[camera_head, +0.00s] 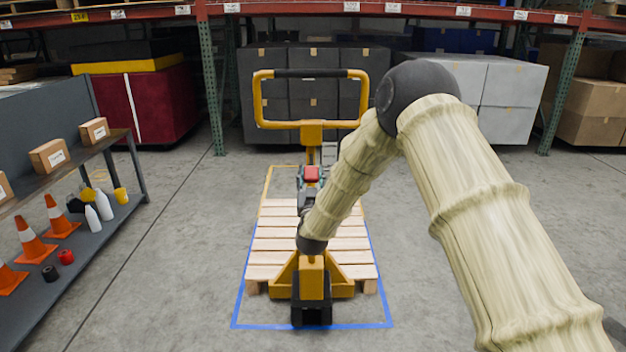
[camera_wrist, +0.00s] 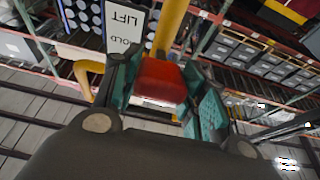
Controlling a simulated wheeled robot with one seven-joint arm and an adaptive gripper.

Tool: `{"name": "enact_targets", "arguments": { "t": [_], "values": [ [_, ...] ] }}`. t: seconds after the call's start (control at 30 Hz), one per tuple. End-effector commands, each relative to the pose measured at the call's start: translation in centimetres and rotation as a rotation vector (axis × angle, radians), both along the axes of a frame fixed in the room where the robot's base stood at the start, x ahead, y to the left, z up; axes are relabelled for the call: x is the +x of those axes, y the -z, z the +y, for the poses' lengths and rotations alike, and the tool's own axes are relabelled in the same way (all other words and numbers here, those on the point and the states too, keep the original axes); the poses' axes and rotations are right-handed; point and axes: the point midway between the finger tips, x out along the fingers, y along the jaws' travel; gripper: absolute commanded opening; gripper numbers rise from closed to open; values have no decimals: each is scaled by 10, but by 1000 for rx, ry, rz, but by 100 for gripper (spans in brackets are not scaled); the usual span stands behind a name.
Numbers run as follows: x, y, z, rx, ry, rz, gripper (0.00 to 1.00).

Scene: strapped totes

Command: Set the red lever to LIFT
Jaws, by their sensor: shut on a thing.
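The red lever (camera_wrist: 162,82) has a block-shaped red knob, seen between the teal fingers of my gripper (camera_wrist: 165,96) in the wrist view. My gripper is shut on this knob. In the head view the red knob (camera_head: 311,173) shows beside my forearm, with my gripper (camera_head: 311,180) around it. The lever belongs to the yellow pallet jack (camera_head: 312,133), below its looped handle. A white sign (camera_wrist: 125,22), turned over in the wrist view, reads LIFT and, partly hidden, what looks like HOLD. The lever's stem and its exact setting are hidden.
A wooden pallet (camera_head: 275,244) sits on the jack inside a blue floor outline (camera_head: 237,310). A shelf (camera_head: 100,240) with cones, bottles and boxes stands at the left. Racks with dark and grey crates (camera_head: 515,85) stand behind. The floor on both sides of the pallet is clear.

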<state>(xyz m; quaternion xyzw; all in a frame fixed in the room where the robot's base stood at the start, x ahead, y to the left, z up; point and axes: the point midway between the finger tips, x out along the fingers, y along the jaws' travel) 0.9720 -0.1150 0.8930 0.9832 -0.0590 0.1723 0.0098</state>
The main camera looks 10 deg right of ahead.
Motion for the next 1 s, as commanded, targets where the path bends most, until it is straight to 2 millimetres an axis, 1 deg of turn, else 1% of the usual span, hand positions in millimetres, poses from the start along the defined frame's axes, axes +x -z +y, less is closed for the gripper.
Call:
{"name": "enact_targets", "arguments": {
  "t": [0.03,0.17,0.47,0.5,0.6,0.87,1.0],
  "values": [
    [0,5,-1,0,0,9,0],
    [0,9,-1,-1,1,11,0],
    [0,10,-1,0,1,14,0],
    [0,10,-1,0,1,15,48],
    [0,9,-1,0,1,13,64],
    [0,7,-1,0,0,9,64],
    [-3,8,0,0,-1,8,64]
  ]
}}
